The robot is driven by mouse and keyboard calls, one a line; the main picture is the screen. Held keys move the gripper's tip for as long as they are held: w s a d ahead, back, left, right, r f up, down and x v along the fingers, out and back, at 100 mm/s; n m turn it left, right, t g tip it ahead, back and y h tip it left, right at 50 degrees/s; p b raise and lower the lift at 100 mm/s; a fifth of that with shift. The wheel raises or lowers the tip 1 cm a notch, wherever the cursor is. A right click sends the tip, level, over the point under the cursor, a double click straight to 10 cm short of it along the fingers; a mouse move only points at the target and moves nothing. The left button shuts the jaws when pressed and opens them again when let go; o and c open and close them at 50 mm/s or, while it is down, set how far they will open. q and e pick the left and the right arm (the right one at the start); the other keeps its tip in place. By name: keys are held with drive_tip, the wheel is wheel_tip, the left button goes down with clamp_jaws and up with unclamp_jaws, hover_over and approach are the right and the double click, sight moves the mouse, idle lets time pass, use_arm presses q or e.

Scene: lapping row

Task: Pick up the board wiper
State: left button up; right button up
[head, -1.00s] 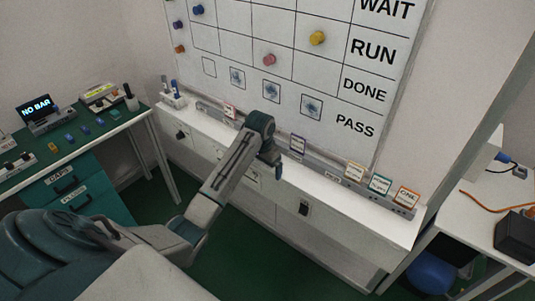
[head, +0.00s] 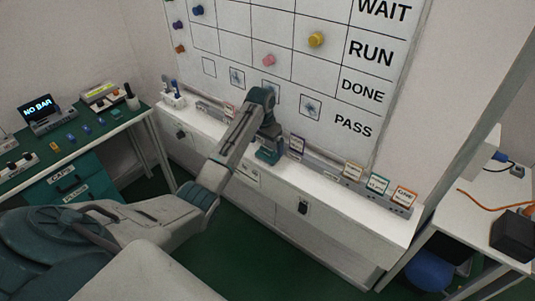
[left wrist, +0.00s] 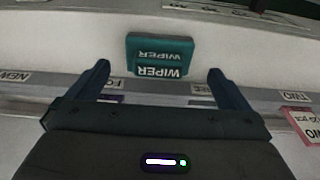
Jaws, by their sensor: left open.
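The board wiper (left wrist: 160,50) is a teal block marked "WIPER". In the left wrist view it lies on the white ledge, just beyond my left gripper and roughly centred between its fingers. My left gripper (left wrist: 160,82) is open, with its two dark fingers apart and nothing between them. My right gripper does not show in either view.
The whiteboard (head: 290,65) rises behind the ledge (head: 335,205). A grey rail with several small labelled cards (head: 355,171) runs along the ledge. A green-topped bench (head: 75,145) stands at the left, and a white table (head: 490,215) at the right.

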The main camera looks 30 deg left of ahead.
sight(268, 148)
use_arm(q)
drive_tip(key=f, duration=0.4)
drive_tip(key=shift+w+d+f+p, duration=0.1)
drive_tip(key=shift+w+f+p, duration=0.05)
drive_tip(key=shift+w+p, duration=0.2)
drive_tip(key=c, duration=1)
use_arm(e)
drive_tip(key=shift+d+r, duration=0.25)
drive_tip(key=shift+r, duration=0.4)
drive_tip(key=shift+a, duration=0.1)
use_arm(q)
drive_tip(key=shift+r, duration=0.55)
wheel_tip(268, 148, up, 2)
drive_tip(key=shift+r+b, duration=0.2)
drive_tip(key=shift+b, duration=0.55)
drive_tip(key=s+d, duration=0.3)
drive_tip(key=d, duration=0.1)
drive_tip(key=s+d+r+b, duration=0.1)
drive_tip(key=s+d, duration=0.6)
drive_tip(key=d, duration=0.1)
drive_tip(key=shift+s+d+r, duration=0.1)
drive_tip(key=shift+s+r, duration=0.15)
drive_tip(key=shift+r, duration=0.1)
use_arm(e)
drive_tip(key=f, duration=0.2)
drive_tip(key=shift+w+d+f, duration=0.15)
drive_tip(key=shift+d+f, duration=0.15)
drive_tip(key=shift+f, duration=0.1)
